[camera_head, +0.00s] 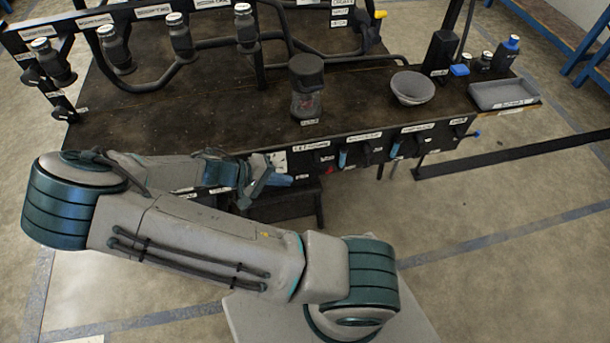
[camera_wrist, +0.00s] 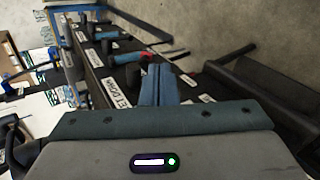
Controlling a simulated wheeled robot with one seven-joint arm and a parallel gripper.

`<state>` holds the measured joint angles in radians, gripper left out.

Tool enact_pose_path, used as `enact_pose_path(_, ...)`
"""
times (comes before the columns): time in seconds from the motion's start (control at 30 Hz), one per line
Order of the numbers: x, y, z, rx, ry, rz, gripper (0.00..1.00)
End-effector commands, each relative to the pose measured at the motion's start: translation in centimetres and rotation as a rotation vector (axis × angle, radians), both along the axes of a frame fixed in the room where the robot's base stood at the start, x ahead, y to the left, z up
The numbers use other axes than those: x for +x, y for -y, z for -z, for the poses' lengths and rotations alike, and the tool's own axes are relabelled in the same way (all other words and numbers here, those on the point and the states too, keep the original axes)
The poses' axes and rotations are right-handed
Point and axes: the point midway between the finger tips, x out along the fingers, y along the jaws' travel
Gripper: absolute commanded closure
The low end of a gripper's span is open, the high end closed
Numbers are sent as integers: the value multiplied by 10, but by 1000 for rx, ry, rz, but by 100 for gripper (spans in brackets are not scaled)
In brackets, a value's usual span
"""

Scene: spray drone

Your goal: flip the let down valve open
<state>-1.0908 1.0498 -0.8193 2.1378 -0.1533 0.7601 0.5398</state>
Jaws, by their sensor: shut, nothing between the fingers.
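My gripper (camera_head: 284,180) is shut and empty at the left part of the black front panel (camera_head: 380,152). In the wrist view its blue fingers (camera_wrist: 158,84) are together, just beside a white label (camera_wrist: 116,95) that reads LET DOWN. A dark knob or valve body (camera_wrist: 133,75) shows just past the fingers. A small red handle (camera_wrist: 145,57) lies a little farther along the panel, and it also shows in the head view (camera_head: 325,170). Which part is the let down valve's handle, and its position, I cannot tell; the fingers and palm hide part of that area.
More valves with blue handles (camera_head: 342,159) line the panel to the right. A lidded dark jar (camera_head: 307,88), a bowl (camera_head: 411,88) and a grey tray (camera_head: 503,94) stand on the bench.

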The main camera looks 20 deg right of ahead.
Motion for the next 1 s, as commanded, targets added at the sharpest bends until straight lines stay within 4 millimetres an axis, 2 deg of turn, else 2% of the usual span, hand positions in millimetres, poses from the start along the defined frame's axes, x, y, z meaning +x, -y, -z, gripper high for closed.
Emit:
enact_pose_path(0.17, -21, -5, -11, 226, -61, 104, 100)
enact_pose_path(0.37, -37, -15, -38, 465, -86, 163, 100)
enact_pose_path(0.7, -53, -23, -111, 801, -11, 144, 100)
enact_pose_path(1.0, -77, -14, -184, 961, 148, 37, 100)
